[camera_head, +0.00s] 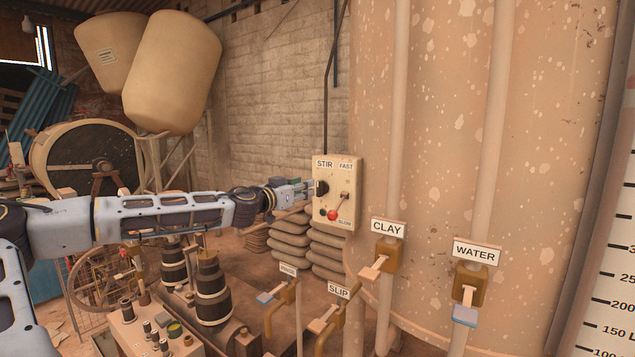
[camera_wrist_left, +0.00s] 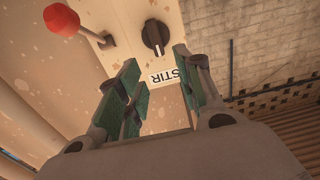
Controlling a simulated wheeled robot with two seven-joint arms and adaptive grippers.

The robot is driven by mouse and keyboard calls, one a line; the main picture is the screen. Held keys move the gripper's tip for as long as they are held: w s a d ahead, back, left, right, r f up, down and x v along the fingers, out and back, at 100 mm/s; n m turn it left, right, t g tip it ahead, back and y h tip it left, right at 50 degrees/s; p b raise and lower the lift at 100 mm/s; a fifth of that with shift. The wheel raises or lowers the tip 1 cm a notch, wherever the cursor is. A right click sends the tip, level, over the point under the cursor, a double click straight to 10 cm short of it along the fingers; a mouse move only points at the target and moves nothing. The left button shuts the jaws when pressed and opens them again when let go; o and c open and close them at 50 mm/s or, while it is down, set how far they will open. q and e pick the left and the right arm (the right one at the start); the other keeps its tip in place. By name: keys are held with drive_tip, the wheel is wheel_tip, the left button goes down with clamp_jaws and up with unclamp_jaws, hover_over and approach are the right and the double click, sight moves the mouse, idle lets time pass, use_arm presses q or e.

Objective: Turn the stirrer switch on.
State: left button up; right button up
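The cream control box (camera_head: 350,166) is mounted by the big speckled tank, with STIR and FAST labels along its top. The stirrer switch is a black rotary knob (camera_head: 321,188) under STIR; it also shows in the left wrist view (camera_wrist_left: 155,38). I cannot tell its on or off setting. My left gripper (camera_head: 309,187) points at the knob from the left. In the left wrist view its green-padded fingers (camera_wrist_left: 157,68) are apart, with the knob beyond the gap between their tips. The knob is not visibly gripped. My right gripper is not in view.
A red-ball lever (camera_head: 333,215) sits on the same box, close to the knob, its ball low near the SLOW label. Below right are the CLAY valve (camera_head: 387,257) and WATER valve (camera_head: 468,284). Stacked sacks (camera_head: 290,240) lie below the box. Dark barrels (camera_head: 212,290) stand below my left arm.

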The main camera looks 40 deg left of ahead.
sight(319, 182)
use_arm(q)
drive_tip(key=shift+w+a+p, duration=0.2)
drive_tip(key=shift+w+p, duration=0.65)
drive_tip(key=shift+w, duration=1)
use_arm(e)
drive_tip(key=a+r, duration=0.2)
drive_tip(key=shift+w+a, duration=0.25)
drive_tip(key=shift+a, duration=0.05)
use_arm(q)
drive_tip(key=shift+w, duration=0.35)
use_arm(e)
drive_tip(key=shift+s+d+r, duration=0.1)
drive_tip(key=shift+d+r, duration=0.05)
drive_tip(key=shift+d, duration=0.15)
use_arm(q)
drive_tip(key=shift+w+p, duration=0.4)
drive_tip(key=shift+w, duration=0.05)
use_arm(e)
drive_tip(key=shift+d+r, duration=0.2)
use_arm(q)
drive_tip(key=shift+w+a, duration=0.15)
drive_tip(key=shift+w, duration=0.15)
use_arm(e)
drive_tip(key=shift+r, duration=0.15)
use_arm(q)
drive_tip(key=shift+w+p, duration=0.45)
drive_tip(key=shift+p, duration=0.05)
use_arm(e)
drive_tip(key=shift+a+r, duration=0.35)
